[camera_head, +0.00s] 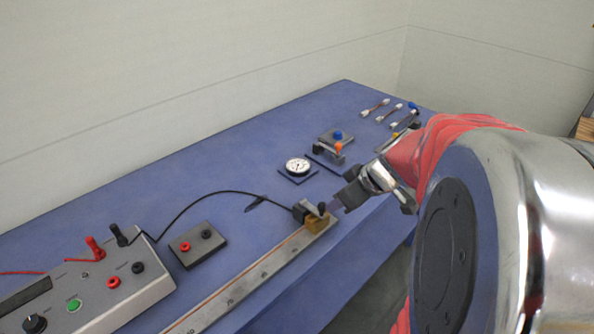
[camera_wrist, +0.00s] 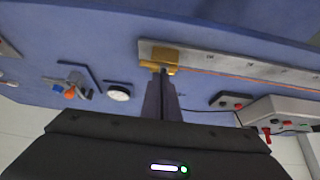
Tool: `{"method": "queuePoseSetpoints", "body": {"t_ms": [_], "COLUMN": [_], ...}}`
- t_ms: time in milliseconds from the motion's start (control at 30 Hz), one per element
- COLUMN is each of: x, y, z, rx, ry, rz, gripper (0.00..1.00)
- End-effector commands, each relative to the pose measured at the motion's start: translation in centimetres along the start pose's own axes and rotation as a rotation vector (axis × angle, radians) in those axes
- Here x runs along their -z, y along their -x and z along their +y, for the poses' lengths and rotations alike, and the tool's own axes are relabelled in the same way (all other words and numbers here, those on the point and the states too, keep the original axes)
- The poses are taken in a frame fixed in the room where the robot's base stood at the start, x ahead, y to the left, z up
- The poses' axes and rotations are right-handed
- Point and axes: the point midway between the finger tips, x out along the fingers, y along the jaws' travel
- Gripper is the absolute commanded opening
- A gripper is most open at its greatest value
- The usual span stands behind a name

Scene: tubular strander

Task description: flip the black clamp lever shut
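A brass clamp block (camera_head: 317,225) sits at the far end of the long ruled metal bar (camera_head: 262,277). A small black part (camera_head: 322,208), which looks like the clamp lever, stands up at the block's top. My gripper (camera_head: 335,205) is just right of it, fingertips close to the block; I cannot tell whether they touch. In the wrist view, the brass block (camera_wrist: 160,54) lies just beyond my fingertips (camera_wrist: 162,76). The two fingers are together with no clear gap. The black lever is not distinct there, likely hidden by the fingers.
A black cable runs from a black plug (camera_head: 302,211) beside the clamp to a grey meter box (camera_head: 100,290). A terminal block (camera_head: 198,245), a dial gauge (camera_head: 297,167) and a small orange-knobbed fixture (camera_head: 338,148) stand on the blue table (camera_head: 230,160). Wire leads lie farther back.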

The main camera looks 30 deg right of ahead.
Motion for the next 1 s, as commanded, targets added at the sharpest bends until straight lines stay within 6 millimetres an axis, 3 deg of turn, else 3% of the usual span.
{"method": "queuePoseSetpoints", "body": {"t_ms": [33,467,800,1000], "x": [-1.0,-0.7,2.1,-0.1], "y": [-0.7,-0.4,3.6,5.5], "z": [-0.5,-0.6,-0.3,-0.2], "rx": [0.017,0.018,0.003,0.001], "ry": [-0.003,0.001,0.008,0.002], "rz": [-0.020,-0.018,-0.002,-0.002], "gripper": [0.00,0.00,0.00,0.00]}}
